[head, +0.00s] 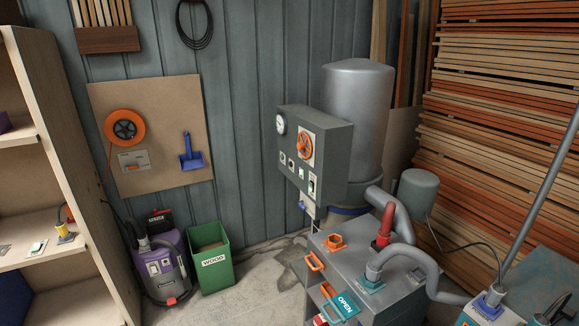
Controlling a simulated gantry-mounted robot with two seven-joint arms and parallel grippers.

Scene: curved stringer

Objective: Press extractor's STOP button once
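A large grey cylinder (357,105), apparently the extractor, stands against the back wall right of centre. A dark grey control box (333,150) is mounted on its front left. The box face carries a round white gauge (281,124), an orange rotary handle (305,145) and a row of small controls below them. One of these, a pale green button (301,173), looks lit. A white switch plate (312,185) sits at the right end of the row. The labels are too small to read, so I cannot tell which control is STOP. Neither of my grippers shows.
A grey cabinet (352,250) with orange handles and hoses stands before the extractor. A purple vacuum (165,265) and green WOOD bin (211,258) stand left. Shelving (85,230) fills the left edge, stacked planks (500,120) the right. Some floor (255,280) is clear.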

